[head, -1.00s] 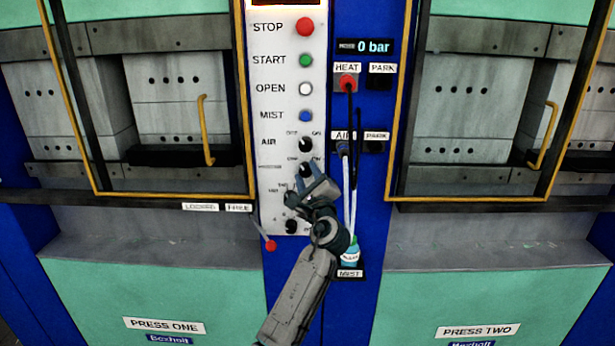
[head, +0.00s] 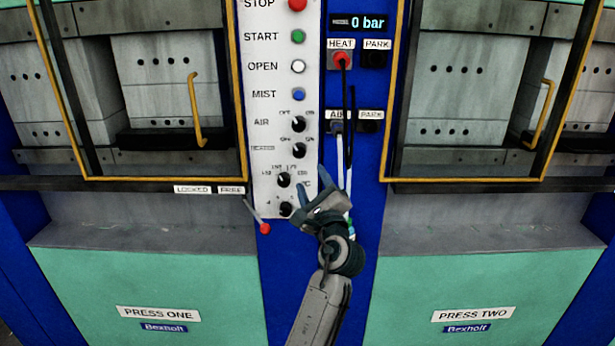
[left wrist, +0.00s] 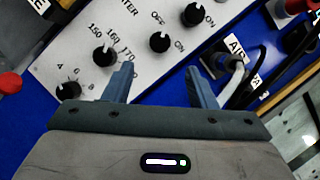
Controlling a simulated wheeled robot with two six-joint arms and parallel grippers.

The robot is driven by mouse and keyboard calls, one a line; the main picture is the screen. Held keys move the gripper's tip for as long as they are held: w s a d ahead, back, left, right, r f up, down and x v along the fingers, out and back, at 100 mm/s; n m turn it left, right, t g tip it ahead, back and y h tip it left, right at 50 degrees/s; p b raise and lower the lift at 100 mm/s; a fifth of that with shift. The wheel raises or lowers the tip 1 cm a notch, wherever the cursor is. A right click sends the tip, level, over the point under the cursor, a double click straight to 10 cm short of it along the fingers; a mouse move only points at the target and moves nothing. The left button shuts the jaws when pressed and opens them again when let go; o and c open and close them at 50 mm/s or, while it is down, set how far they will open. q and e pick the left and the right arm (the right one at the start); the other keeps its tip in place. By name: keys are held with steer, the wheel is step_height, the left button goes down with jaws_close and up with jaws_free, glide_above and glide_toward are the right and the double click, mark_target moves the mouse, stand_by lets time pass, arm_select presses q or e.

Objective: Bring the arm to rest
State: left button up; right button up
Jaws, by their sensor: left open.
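My left gripper (head: 318,190) is open and empty in front of the lower right edge of the white control panel (head: 262,180). Its two blue-grey fingers point up. The lowest dial (head: 286,209) is just left of the fingers. In the left wrist view the spread fingers (left wrist: 160,88) have nothing between them but the panel edge and blue housing behind. The knobs (left wrist: 105,56) lie beyond the fingers there. My right gripper is not in view.
Press one (head: 150,290) is at left and press two (head: 490,285) at right, both with yellow-framed guards. A red-tipped lever (head: 264,228) hangs left of my gripper. Black and white hoses (head: 346,160) run down beside it from the HEAT and AIR sockets.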

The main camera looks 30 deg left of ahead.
arm_select(q)
steer(key=shift+s+d+f, duration=0.15)
steer(key=shift+s+d, duration=0.15)
stand_by(0.4)
